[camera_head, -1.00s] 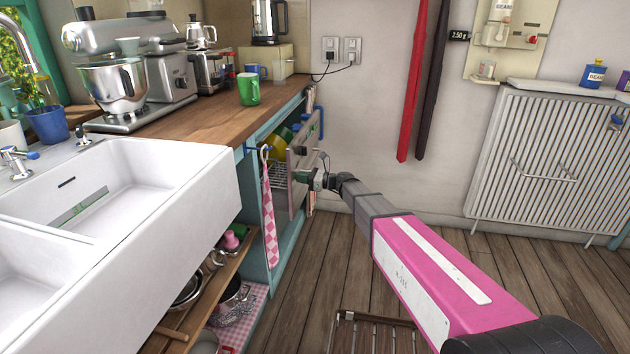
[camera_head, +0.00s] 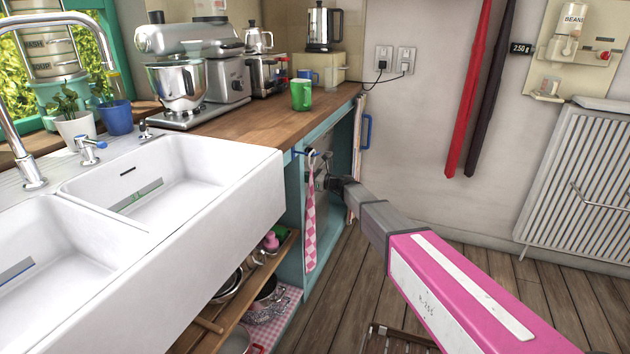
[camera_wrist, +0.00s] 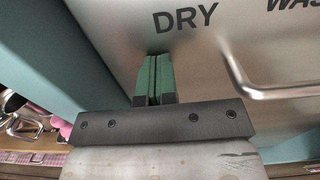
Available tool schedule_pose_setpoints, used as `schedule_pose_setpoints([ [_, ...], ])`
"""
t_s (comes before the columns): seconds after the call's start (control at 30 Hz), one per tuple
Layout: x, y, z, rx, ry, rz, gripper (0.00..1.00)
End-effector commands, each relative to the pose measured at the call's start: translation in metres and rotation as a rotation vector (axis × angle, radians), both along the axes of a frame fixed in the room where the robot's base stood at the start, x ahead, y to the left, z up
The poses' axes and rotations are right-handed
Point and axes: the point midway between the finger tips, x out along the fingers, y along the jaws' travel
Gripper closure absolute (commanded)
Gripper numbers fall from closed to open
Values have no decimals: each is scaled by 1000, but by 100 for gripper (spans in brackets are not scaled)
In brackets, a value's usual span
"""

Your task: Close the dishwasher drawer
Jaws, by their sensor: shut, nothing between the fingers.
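The dishwasher drawer's metal front (camera_wrist: 200,45) fills much of the wrist view, with the words DRY and part of another word on it. Its bar handle (camera_wrist: 285,92) is at the right of that view. My gripper (camera_wrist: 157,60) has its green fingers shut and empty, with the tips at the front just below DRY; I cannot tell if they touch. In the head view my gripper (camera_head: 322,182) reaches into the teal cabinet (camera_head: 292,215) under the counter. The drawer front is mostly hidden there, and no dishes show.
A pink checked towel (camera_head: 311,225) hangs at the cabinet's left edge. A panel with a blue handle (camera_head: 366,132) stands at its right. A white double sink (camera_head: 215,240) is at the left.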

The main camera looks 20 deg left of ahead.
Motion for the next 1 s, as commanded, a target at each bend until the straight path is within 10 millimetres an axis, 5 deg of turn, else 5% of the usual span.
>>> schedule_pose_setpoints([
  [0.17, 1, 16, 0, 0, 0, 1, 100],
  [0.47, 0, 11, 0, 0, 0, 0, 100],
  [0.67, -3, -13, 0, 0, 0, -3, 100],
  [1.0, -6, -82, 0, 0, 1, -3, 100],
])
